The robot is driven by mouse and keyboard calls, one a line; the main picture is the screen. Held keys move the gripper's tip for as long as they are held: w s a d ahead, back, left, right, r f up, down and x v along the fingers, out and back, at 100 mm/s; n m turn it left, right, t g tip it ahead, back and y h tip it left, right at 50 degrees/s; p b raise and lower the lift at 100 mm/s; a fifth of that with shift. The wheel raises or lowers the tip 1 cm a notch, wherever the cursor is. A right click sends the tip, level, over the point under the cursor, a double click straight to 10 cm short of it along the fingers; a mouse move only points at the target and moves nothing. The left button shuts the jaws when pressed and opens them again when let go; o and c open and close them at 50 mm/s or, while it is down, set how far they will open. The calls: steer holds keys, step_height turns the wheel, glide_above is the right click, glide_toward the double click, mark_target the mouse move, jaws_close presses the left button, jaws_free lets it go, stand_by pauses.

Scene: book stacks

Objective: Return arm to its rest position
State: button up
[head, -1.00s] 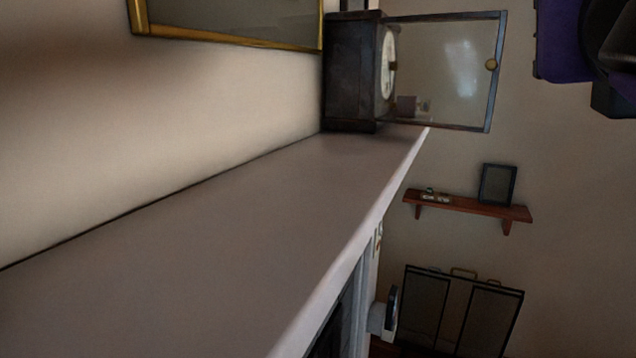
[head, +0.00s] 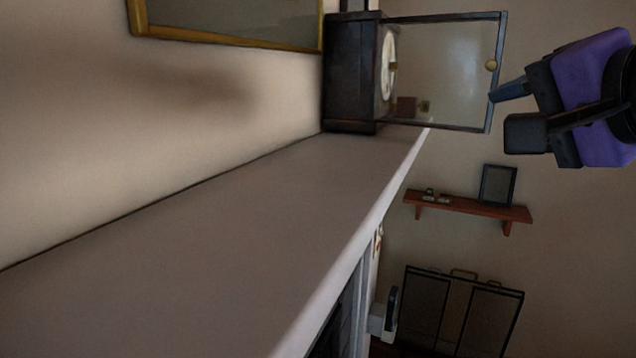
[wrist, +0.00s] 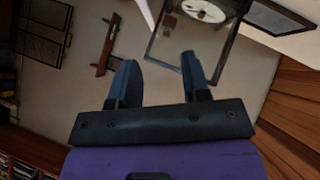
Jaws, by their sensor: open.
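My gripper (head: 508,112) is at the upper right of the head view, with a purple body and dark fingers. It is open and nothing shows between its fingers. In the wrist view its two fingers (wrist: 160,82) stand apart. A dark mantel clock (head: 350,75) stands at the far end of the mantel, with its glass door (head: 440,70) swung open. The fingers overlap the door's right edge in the head view; I cannot tell whether they touch. The clock face also shows in the wrist view (wrist: 204,10), beyond the fingers.
A pale mantel shelf (head: 220,230) runs along the wall and its top is clear. A gold-framed picture (head: 230,40) hangs above. A small wooden wall shelf (head: 470,207) holds a dark frame (head: 498,184). A dark folding screen (head: 450,310) stands below.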

steer(key=s+d+f+n+g+h, duration=0.3)
steer(key=d+f+n+g, duration=0.6)
steer(key=f, duration=0.5)
steer(key=shift+s+d+f+n+h, duration=0.3)
steer(key=shift+s+d+n, duration=0.2)
steer(key=shift+s+n, duration=0.2)
